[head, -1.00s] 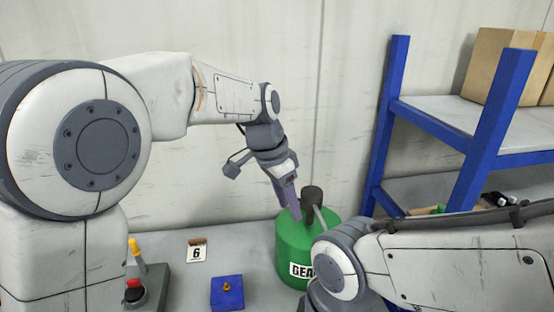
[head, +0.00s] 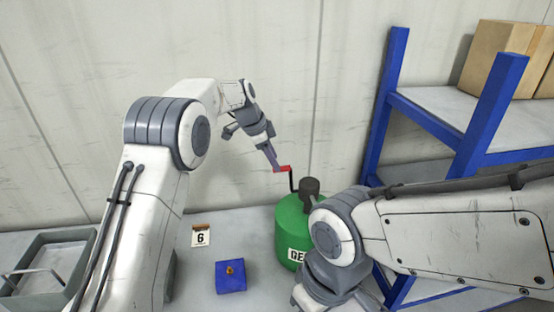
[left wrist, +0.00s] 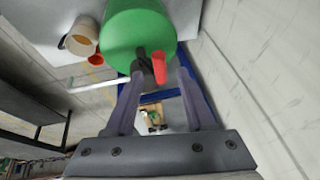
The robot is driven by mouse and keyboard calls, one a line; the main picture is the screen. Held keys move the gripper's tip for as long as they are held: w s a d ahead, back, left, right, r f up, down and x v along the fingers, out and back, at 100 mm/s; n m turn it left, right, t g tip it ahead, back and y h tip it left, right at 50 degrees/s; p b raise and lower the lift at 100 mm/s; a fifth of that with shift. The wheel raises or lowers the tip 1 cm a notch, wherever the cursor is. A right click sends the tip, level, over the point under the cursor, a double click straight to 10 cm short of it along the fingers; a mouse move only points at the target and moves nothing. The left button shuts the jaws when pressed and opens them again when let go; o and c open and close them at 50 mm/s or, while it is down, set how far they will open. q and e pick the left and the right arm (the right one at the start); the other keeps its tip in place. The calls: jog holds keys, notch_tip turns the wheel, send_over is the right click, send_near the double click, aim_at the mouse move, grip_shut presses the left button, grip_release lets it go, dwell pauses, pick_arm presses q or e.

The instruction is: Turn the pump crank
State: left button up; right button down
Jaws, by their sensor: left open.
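The green drum (head: 290,222) with a white label, partly covered by my right arm, stands on the bench in the head view. Its crank has a dark rod (head: 291,184) and a red handle (head: 283,169). My left gripper (head: 274,166) is at the handle. In the left wrist view, the open fingers (left wrist: 160,74) have the red handle (left wrist: 160,68) between their tips, with a visible gap on each side. The drum (left wrist: 140,28) lies just beyond. The right gripper itself does not show.
A blue block with a brass knob (head: 230,278) and a card marked 6 (head: 200,236) stand left of the drum. A grey tray (head: 45,262) is at far left. A blue-framed shelf (head: 388,110) with cardboard boxes (head: 500,55) stands at the right. A pale wall is behind.

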pick_arm(q)
jog(key=shift+p+x, duration=0.4)
jog(key=shift+x, duration=1.15)
grip_shut()
jog(key=shift+r, duration=0.1)
